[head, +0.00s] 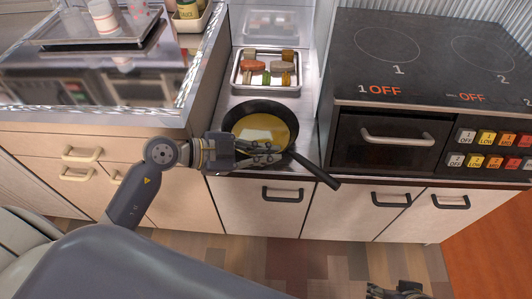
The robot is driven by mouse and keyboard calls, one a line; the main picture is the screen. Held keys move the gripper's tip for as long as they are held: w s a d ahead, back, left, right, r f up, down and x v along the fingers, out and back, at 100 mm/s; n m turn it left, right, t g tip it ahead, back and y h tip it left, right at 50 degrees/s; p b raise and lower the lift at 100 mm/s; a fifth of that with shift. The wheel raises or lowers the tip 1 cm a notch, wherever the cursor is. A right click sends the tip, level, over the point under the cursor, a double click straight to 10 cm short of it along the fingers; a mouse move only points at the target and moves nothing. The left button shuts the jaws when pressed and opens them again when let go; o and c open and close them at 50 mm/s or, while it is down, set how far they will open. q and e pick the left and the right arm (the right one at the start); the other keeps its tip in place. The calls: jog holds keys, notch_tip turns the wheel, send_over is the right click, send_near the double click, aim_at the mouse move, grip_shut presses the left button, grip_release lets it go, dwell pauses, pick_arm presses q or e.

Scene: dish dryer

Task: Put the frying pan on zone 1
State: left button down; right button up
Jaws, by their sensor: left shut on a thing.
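The black frying pan (277,126) sits on the narrow metal counter, left of the stove, with a yellow layer and a pale patch inside. Its handle points down and right, past the counter's front edge. My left gripper (279,152) reaches in from the left and is shut on the pan at its near side, by the handle's base; the fingers hide part of the near rim. Zone 1 (387,46) is the left ring on the black cooktop, marked 1 and OFF, and is empty. My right gripper (398,291) is only partly in view at the bottom edge, away from the pan.
A metal tray (236,85) with several food pieces lies just behind the pan. A clear container (270,27) stands behind it. Zone 2 (483,53) is bare. The oven handle (397,137) and buttons (487,148) project at the stove's front. A sink counter (60,118) is at left.

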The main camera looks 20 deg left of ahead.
pick_arm(q)
jog(key=c, duration=1.7)
grip_release()
